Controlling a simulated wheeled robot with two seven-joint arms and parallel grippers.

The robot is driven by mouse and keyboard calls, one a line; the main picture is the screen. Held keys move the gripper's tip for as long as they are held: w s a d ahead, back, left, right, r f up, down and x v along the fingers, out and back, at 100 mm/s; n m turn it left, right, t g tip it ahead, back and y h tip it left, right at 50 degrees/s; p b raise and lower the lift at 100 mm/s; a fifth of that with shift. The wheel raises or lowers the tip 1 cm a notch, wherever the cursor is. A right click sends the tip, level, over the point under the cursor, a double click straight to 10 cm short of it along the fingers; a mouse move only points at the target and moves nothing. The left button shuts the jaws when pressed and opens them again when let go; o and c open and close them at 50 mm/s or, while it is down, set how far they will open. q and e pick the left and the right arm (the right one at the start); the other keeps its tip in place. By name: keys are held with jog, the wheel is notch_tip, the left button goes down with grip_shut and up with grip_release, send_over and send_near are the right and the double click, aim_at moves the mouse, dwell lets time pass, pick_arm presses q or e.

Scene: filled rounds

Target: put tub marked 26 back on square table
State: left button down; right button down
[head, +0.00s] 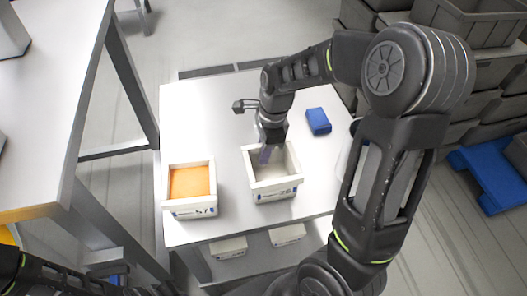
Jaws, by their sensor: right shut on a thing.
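The tub marked 26 (273,189) is a white, open box with a small label on its front; the number is small and hard to read. It is at the middle of the square table (240,105), upright, and looks pale and empty inside. My right gripper (267,152) reaches down from above at the tub's far wall, shut on it, with a finger showing inside the tub. Whether the tub's base touches the table top is hard to tell. My left arm (50,281) shows at the lower left; its gripper is not in view.
Another white tub (190,207) with orange contents stands to the left. A blue block (318,121) lies behind right. White tubs (228,248) sit below the top. A larger table (55,95) stands left; grey crates (465,22) and a blue pallet (489,180) are right.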

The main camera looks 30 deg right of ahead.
jog(key=c, duration=1.4)
grip_release()
jog(key=shift+f, duration=0.1)
jog(key=shift+c, duration=0.2)
jog(key=r, duration=0.4)
jog(key=d+r, duration=0.1)
jog(key=r, duration=0.7)
jog(key=shift+s+d+r, duration=0.15)
jog(key=shift+s+d, duration=0.15)
jog(key=shift+d, duration=0.05)
